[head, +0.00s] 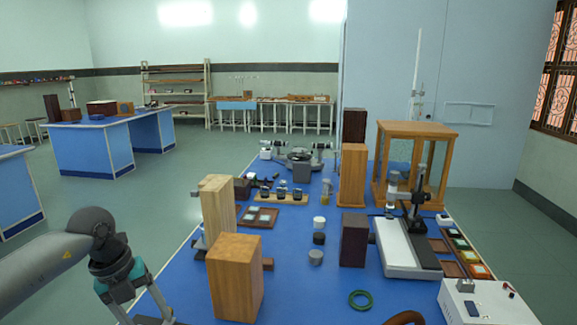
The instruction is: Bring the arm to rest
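My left arm comes in from the left edge, and its gripper (138,302) points down beside the near left edge of the blue bench (188,297). Two grey finger parts spread below a teal section. Their tips are cut off by the bottom of the picture, so I cannot see whether they are open or hold anything. A wooden block (236,277) stands on the bench to the right of this gripper, apart from it. My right arm and gripper are not in view.
A taller wooden block (217,208), a dark block (354,240), a stand instrument (408,247), a white box (487,303) and a glass-sided wooden case (416,165) crowd the bench. A green ring (360,300) lies near the front. Open floor (130,200) is left of the bench.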

